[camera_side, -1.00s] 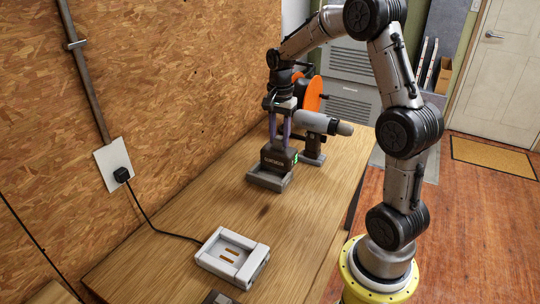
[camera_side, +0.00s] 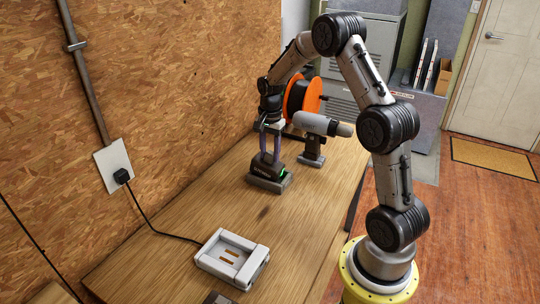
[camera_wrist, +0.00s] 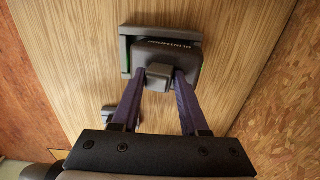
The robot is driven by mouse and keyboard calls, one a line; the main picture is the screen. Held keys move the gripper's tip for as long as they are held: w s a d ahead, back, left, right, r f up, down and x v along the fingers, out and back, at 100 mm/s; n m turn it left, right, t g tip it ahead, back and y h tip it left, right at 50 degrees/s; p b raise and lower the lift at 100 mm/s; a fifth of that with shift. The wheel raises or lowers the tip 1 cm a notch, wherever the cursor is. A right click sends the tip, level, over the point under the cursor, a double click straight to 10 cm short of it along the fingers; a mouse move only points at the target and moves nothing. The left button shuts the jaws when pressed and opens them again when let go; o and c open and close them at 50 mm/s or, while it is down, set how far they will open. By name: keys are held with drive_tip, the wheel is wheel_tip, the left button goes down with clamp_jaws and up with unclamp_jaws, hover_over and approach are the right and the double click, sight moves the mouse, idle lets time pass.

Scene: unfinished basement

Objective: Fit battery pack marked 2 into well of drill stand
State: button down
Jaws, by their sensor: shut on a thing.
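The dark battery pack (camera_side: 264,168) has pale lettering and a green light on its side; I cannot read a 2 on it. My gripper (camera_side: 269,158) points down with its purple fingers shut on the pack's raised middle block, which also shows in the wrist view (camera_wrist: 159,76). The pack is low at the grey well (camera_side: 262,185), with the well's rim showing around its bottom. In the wrist view the well's wall (camera_wrist: 125,55) shows along the pack's left and far sides. The pack hides the well's floor, and I cannot tell how deep it sits.
A grey drill (camera_side: 320,124) stands upright just right of the well. An orange-and-black reel (camera_side: 302,96) is behind it. A pale charger (camera_side: 232,262) with an empty bay and a wall cord lies at the front. The bench (camera_side: 190,222) between charger and well is clear.

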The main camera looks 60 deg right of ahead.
drive_tip(key=c, duration=0.5)
unclamp_jaws()
drive_tip(key=shift+s+a+f, duration=0.1)
drive_tip(key=shift+a+f, duration=0.15)
drive_tip(key=shift+f, duration=0.4)
wheel_tip(320, 180, up, 12)
drive_tip(key=shift+d, duration=0.15)
drive_tip(key=o, duration=0.5)
drive_tip(key=shift+r, duration=0.25)
